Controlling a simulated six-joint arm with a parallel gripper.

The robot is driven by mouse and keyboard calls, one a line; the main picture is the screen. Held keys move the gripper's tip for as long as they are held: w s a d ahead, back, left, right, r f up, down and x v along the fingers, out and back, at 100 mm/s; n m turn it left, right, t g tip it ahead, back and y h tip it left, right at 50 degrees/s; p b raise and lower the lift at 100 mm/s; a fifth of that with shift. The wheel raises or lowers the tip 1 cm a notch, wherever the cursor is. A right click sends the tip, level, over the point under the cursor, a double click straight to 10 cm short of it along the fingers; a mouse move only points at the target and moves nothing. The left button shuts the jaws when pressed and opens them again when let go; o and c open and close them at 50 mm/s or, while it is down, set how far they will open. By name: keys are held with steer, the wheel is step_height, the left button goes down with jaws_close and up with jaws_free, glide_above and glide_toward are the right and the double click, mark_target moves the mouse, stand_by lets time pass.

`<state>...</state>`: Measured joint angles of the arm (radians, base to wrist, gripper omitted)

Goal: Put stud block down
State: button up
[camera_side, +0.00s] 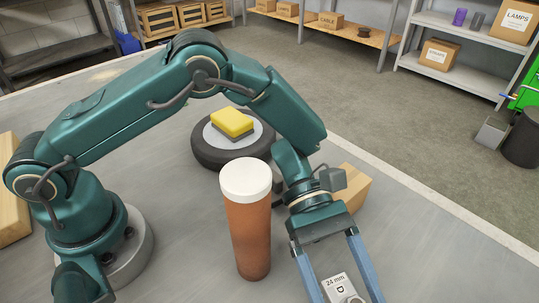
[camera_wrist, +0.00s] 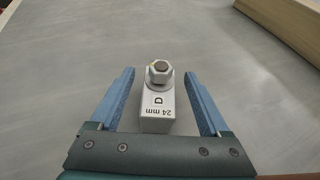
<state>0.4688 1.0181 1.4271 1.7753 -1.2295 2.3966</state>
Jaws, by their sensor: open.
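The stud block is a small light grey block with a hex nut on a stud on top, marked "24 mm" and "D". In the wrist view the stud block (camera_wrist: 158,113) stands upright on the grey table between the blue fingers of my gripper (camera_wrist: 160,75), with a gap on each side. My gripper is open. In the side view the stud block (camera_side: 341,287) is at the bottom edge, partly cut off, between the fingers of my gripper (camera_side: 345,285). The fingertips are near or past the frame edge there.
A tall brown cylinder with a white top (camera_side: 247,220) stands left of my gripper. Behind it a black tyre (camera_side: 215,155) carries a yellow sponge (camera_side: 232,122). A wooden block (camera_side: 352,187) is behind my wrist. A wooden beam (camera_wrist: 292,22) lies at the wrist view's top right. Table around the stud block is clear.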

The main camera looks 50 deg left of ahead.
steer(key=v, duration=1.2)
steer(key=w+a+r+n+t, duration=0.2)
steer(key=w+r+n+t, duration=1.1)
steer(key=n, duration=0.4)
steer(key=w+a+r+n+t+y, duration=0.1)
steer(key=a+r+n+t+y, duration=0.15)
steer(key=a+n+y, duration=0.4)
steer(key=a+r+n+t+y, duration=0.2)
steer(key=a+n+t, duration=0.2)
steer(key=n, duration=0.6)
steer(key=s+a+f+n+g+y, duration=0.3)
steer(key=s+a+n+y, duration=0.45)
steer(key=n, duration=0.75)
steer(key=s+d+f+n+g+h, duration=0.1)
steer(key=s+f+n+g, duration=0.1)
steer(key=s+n, duration=0.3)
steer(key=s+d+f+n+g+h, duration=0.1)
steer(key=s+f+n+g+h, duration=0.1)
steer(key=s, duration=0.9)
step_height(320, 180, down, 3)
steer(key=n+g, duration=0.1)
steer(key=n, duration=0.2)
steer(key=shift+d+r, duration=0.2)
steer(key=shift+d, duration=0.05)
